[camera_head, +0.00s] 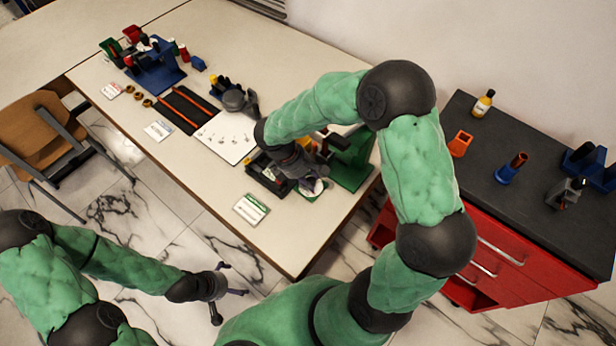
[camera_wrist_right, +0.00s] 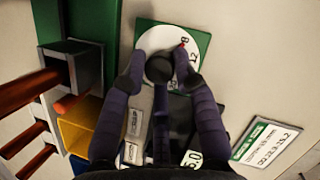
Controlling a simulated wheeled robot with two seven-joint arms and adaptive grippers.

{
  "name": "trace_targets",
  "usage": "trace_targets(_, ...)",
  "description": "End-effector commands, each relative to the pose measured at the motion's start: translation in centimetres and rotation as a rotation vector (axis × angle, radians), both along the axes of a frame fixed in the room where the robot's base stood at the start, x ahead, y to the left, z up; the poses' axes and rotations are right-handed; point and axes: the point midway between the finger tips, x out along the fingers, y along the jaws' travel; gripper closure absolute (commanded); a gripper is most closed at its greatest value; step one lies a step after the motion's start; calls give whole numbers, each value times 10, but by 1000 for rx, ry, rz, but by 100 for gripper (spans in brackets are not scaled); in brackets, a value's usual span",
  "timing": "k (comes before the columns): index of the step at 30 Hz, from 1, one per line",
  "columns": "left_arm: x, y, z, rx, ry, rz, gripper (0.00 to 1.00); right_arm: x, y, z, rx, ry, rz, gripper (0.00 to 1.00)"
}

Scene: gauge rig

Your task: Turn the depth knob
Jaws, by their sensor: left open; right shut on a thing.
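The depth knob (camera_wrist_right: 160,69) is a round dark knob in front of a white dial (camera_wrist_right: 154,38) with black numbers and a red mark. The dial sits against a green plate (camera_wrist_right: 192,42). My right gripper (camera_wrist_right: 160,72) has its dark fingers closed around the knob from both sides. In the head view my right gripper (camera_head: 308,176) is at the green rig near the table's right end, and it hides the knob there. A bit of the white dial (camera_head: 313,187) shows beside it. My left gripper (camera_head: 218,292) is open and empty, beyond the table's front edge above the floor.
A white card with a green band (camera_head: 251,208) lies near the rig. A dark tray (camera_head: 268,176), a white board (camera_head: 226,137) and a blue rack (camera_head: 158,76) stand along the table (camera_head: 300,235). A red cabinet (camera_head: 520,255) with a dark top stands at the right.

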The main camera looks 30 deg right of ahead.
Motion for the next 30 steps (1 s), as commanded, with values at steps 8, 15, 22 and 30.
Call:
trace_targets(8, 0, 0, 14, 0, 0, 0, 0, -2, -3, 2, -7, 13, -201, 100)
trace_targets(15, 0, 0, 26, 0, 0, 0, 0, -2, -4, 2, -7, 13, -429, 100)
trace_targets(22, 0, 0, 37, 0, 0, 0, 0, -2, -4, 2, -7, 14, -648, 100)
trace_targets(30, 0, 0, 49, 0, 0, 0, 0, -2, -5, 2, -8, 15, -905, 100)
